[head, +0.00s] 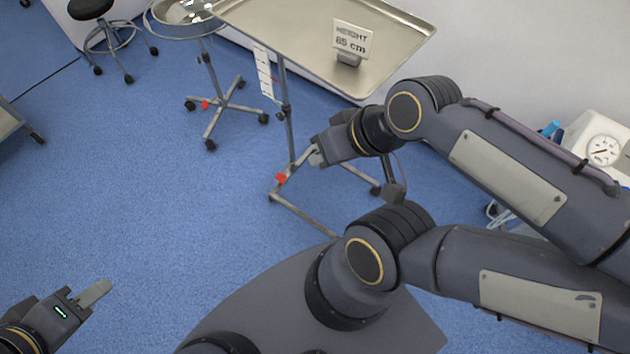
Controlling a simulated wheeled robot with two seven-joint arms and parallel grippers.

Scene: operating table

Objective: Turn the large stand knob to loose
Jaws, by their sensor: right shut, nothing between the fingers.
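The instrument stand has a metal tray (290,22) on top and a thin upright column (289,140). A small dark part on the column (285,111) looks like the stand knob; its setting is too small to read. My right gripper (315,157) is shut and empty, close to the right of the column and below that dark part in the picture. I cannot tell whether it touches the column. My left gripper (95,292) is low at the left, far from the stand; only one finger shows clearly.
A sign reading "HEIGHT 85 cm" (352,40) stands on the tray. A white scale strip (263,72) hangs beside the column. The stand's base has a red pedal (281,178). A wheeled basin stand (222,100) is behind left.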

